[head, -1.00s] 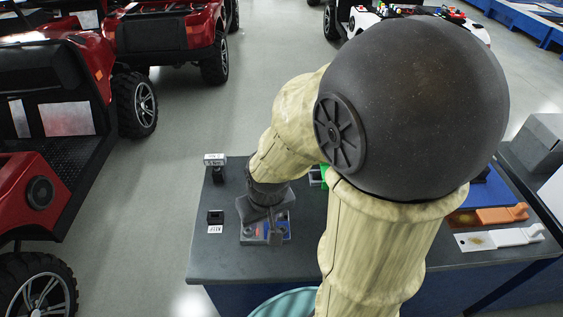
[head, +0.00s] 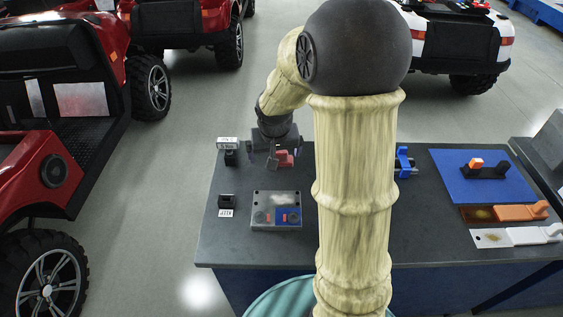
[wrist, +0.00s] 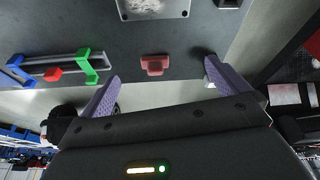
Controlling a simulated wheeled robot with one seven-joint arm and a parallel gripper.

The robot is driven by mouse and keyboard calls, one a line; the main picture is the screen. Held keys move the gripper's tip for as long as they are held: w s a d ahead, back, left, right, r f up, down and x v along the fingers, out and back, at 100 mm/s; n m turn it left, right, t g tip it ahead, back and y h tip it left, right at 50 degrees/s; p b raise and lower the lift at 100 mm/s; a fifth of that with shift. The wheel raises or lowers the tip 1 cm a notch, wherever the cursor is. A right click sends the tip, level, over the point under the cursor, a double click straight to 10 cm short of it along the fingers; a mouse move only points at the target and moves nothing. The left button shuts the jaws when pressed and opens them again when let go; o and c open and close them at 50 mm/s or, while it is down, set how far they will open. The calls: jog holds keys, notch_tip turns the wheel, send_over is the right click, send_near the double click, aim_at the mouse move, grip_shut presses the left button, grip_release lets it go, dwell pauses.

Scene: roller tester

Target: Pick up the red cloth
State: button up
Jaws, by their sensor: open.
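The red cloth (head: 285,158) is a small folded red piece near the back edge of the grey table, partly hidden by my gripper in the head view. In the wrist view the red cloth (wrist: 155,66) lies ahead of my gripper (wrist: 161,70), roughly between its two purple fingers. The fingers are spread wide and touch nothing. In the head view my gripper (head: 270,150) hangs pointing down at the back of the table, just left of the cloth. Its exact height above the table is hard to tell.
A grey box with knobs (head: 276,198) stands in front of the cloth. A rail with blue and green ends (wrist: 50,66) carries a red block beside it. A small black stand (head: 231,157) is to the left.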

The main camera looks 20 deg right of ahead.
jog(key=m, duration=0.2)
send_near(281, 152)
notch_tip(281, 152, up, 4)
jog(key=s+a, duration=0.2)
jog(key=s, duration=0.1)
jog(key=shift+w+d+r+t+h+b, duration=0.25)
jog(key=shift+w+d+t+h+b, duration=0.1)
jog(key=shift+d+t+h, duration=0.05)
jog(key=p+x, duration=0.1)
jog(key=x, duration=1.1)
jog(key=shift+f, duration=0.15)
jog(key=shift+p+x, duration=0.9)
jog(key=shift+x, duration=1.7)
jog(key=shift+a, duration=0.15)
